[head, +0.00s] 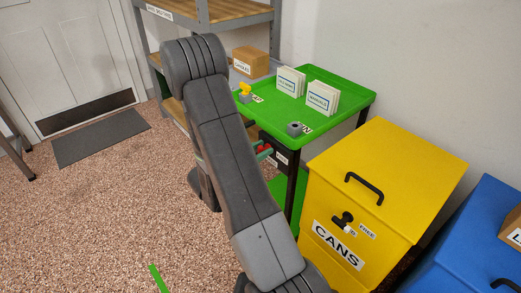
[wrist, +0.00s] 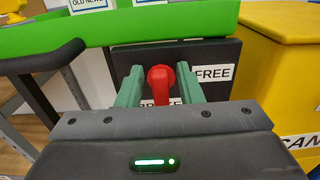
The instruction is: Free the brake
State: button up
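The brake is a red handle (wrist: 160,84) on a dark panel (wrist: 222,56) under the green cart top. A "FREE" label (wrist: 212,74) is on the panel to the right of the handle, and a partly hidden "BRAKE" label (wrist: 160,104) is below it. My gripper (wrist: 160,88) has its two green fingers on either side of the handle, with gaps that look narrow; it appears open. Part of the red handle shows close to the right finger, and I cannot tell whether they touch. In the head view my gripper (head: 264,151) is at the cart's side, mostly behind my arm.
The green cart (head: 345,90) carries sign cards (head: 322,98), a yellow item (head: 245,89) and a grey block (head: 295,129). A yellow "CANS" bin (head: 400,170) stands close on the right, beside a blue bin (head: 470,235). Shelves (head: 225,12) stand behind.

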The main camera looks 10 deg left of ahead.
grip_shut()
jog(key=shift+r+n+p, duration=0.1)
jog(key=shift+n+p, duration=0.3)
jog(key=shift+p, duration=0.05)
jog(key=n+p, duration=0.2)
jog(key=shift+w+a+n+p, duration=0.15)
jog(key=shift+n+p, duration=0.25)
jog(key=n+p, duration=0.3)
jog(key=n, duration=0.1)
jog(key=shift+w+a+n+p, duration=0.15)
jog(key=shift+a+n+p, duration=0.05)
jog(key=shift+n+p, duration=0.15)
jog(key=n+p, duration=0.1)
jog(key=n, duration=0.1)
jog(key=n+p, duration=0.2)
jog(key=shift+w+a+f+n, duration=0.15)
jog(key=shift+f+n, duration=0.1)
jog(key=shift+f, duration=0.15)
jog(key=n+p, duration=0.1)
jog(key=n, duration=0.1)
jog(key=n+p, duration=0.1)
jog(key=n, duration=0.2)
jog(key=shift+f, duration=0.4)
